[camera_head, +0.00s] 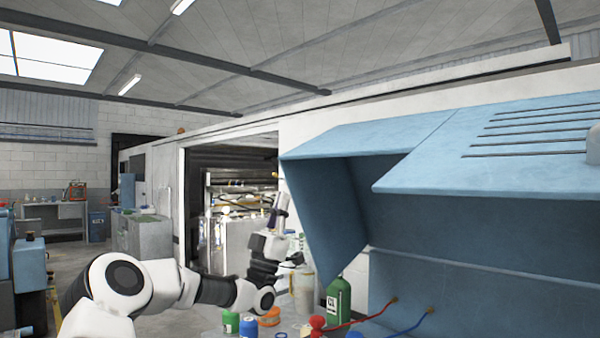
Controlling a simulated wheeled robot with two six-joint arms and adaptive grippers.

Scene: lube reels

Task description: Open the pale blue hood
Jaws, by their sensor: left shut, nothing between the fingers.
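The pale blue hood (520,145) fills the right side of the view, with dark slots across its sloping top. Its front edge is up, and a wide open space shows under it, with a blue inner wall behind. A blue side panel (325,205) hangs at its left. My left gripper (281,208) points upward just left of this side panel, its fingers dark and shut with nothing between them. I cannot tell whether it touches the panel. My right gripper is not in view.
Under the hood are a green bottle (338,299), a red hose (355,321) and a blue hose (412,327). Small green, blue and orange items stand by my left forearm. A doorway with racks is behind the gripper. Workbenches stand at the far left.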

